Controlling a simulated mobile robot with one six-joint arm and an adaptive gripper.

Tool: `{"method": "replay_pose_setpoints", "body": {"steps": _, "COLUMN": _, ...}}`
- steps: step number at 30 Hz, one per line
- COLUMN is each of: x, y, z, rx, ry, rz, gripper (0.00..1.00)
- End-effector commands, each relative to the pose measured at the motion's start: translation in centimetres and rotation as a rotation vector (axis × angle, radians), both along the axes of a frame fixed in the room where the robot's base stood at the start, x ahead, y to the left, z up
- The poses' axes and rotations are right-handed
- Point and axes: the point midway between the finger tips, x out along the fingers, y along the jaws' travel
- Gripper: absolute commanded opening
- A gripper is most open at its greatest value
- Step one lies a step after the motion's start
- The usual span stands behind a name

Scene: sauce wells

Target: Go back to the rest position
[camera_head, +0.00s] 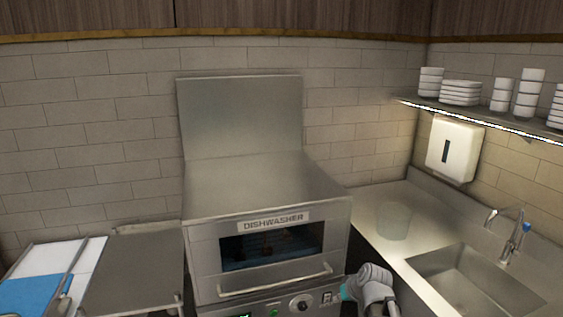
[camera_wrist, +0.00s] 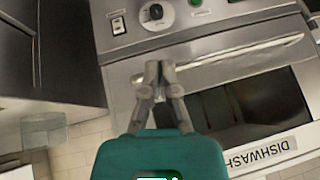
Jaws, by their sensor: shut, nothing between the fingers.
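My gripper (camera_wrist: 158,68) is shut and empty in the wrist view. Its fingertips are in front of the dishwasher's front, near the control panel and one end of the handle; I cannot tell whether they touch it. In the head view only part of my arm shows at the bottom, right of the dishwasher's knob, and the fingertips are hidden there. The dishwasher (camera_head: 270,219) stands in the middle with its door shut. Its handle (camera_head: 276,282) runs below a dark window. The dishwasher's window also shows in the wrist view (camera_wrist: 265,105).
A steel counter (camera_head: 400,225) with a sink (camera_head: 475,280) and tap (camera_head: 517,240) is on the right. A shelf (camera_head: 490,118) with white dishes and a white dispenser (camera_head: 454,150) are above it. A steel surface (camera_head: 135,268) and a blue item (camera_head: 30,297) are at left.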

Motion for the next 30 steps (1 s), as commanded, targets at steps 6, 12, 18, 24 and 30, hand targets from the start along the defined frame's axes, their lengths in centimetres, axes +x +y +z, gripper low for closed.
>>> {"method": "replay_pose_setpoints", "body": {"steps": 6, "x": -7.0, "y": 1.3, "z": -2.5, "rx": -0.148, "ry": 0.311, "rz": -0.063, "gripper": 0.00}}
{"method": "replay_pose_setpoints", "body": {"steps": 12, "x": -10.8, "y": 1.0, "z": -3.1, "rx": -0.263, "ry": 0.471, "rz": -0.147, "gripper": 0.00}}
{"method": "replay_pose_setpoints", "body": {"steps": 18, "x": -11.7, "y": 0.8, "z": -3.1, "rx": -0.297, "ry": 0.511, "rz": -0.178, "gripper": 0.00}}
{"method": "replay_pose_setpoints", "body": {"steps": 24, "x": -11.6, "y": 0.8, "z": -3.1, "rx": -0.296, "ry": 0.509, "rz": -0.177, "gripper": 0.00}}
{"method": "replay_pose_setpoints", "body": {"steps": 30, "x": -11.6, "y": 0.8, "z": -3.1, "rx": -0.295, "ry": 0.508, "rz": -0.176, "gripper": 0.00}}
